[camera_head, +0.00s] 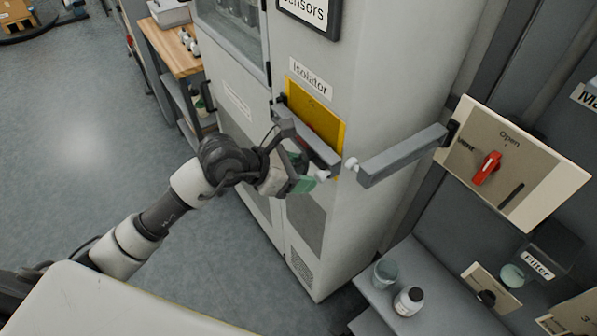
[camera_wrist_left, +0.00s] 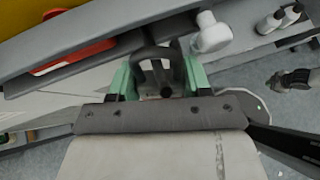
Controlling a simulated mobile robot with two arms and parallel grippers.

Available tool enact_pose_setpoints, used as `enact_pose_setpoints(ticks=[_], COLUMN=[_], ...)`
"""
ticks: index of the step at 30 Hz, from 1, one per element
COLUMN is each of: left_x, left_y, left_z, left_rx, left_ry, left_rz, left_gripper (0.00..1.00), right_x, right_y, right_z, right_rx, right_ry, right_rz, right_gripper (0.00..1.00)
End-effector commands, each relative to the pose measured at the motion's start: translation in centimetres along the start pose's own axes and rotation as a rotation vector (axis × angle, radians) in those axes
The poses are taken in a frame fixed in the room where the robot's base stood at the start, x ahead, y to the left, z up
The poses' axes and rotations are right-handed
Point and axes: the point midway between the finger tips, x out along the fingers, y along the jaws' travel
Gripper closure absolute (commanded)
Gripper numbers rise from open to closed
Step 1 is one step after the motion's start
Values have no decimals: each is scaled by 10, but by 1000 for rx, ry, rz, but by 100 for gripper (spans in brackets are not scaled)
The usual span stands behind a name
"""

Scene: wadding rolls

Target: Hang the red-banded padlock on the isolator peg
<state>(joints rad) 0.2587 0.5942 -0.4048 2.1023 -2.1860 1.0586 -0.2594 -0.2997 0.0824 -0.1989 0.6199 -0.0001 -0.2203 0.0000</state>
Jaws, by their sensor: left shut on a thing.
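My left gripper (camera_head: 299,168) is in front of the isolator's yellow panel (camera_head: 323,125) in the head view. In the left wrist view its green fingers (camera_wrist_left: 160,78) are shut on a dark grey looped thing, seemingly the padlock (camera_wrist_left: 147,53). Its loop is close to a grey bar (camera_wrist_left: 115,52); I cannot tell whether they touch. No red band can be made out on it. A short white knob, seemingly the isolator peg (camera_wrist_left: 210,36), sticks out beside the bar, right of the loop; it also shows in the head view (camera_head: 322,175). The padlock does not appear to be around it.
A red handle (camera_wrist_left: 62,44) lies behind the grey bar. Another grey bar (camera_head: 402,156) with a white tip juts from the vent panel (camera_head: 535,172), close to the right of my gripper. A jar (camera_head: 408,301) and a cup (camera_head: 385,273) stand on the low shelf.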

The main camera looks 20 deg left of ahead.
Motion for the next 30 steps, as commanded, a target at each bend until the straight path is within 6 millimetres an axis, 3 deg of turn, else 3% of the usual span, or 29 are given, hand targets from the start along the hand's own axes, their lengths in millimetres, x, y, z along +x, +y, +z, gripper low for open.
enact_pose_setpoints(ticks=[8,9,15,24,30], left_x=[2,2,2,0,-28], left_y=[-1,-1,-1,-1,-1], left_z=[-4,-4,-4,-6,-7], left_rx=[-4,-4,-4,-5,2], left_ry=[9,9,11,12,10], left_rz=[-4,-4,-5,-5,0], left_gripper=[79,48,22,22,22], right_x=[0,0,1,2,12], right_y=[0,0,-2,-4,-5], right_z=[0,0,0,0,1], right_rx=[0,0,1,1,1], right_ry=[-1,-1,0,0,0], right_rz=[0,-1,-2,-5,-6], right_gripper=[100,100,100,100,100])
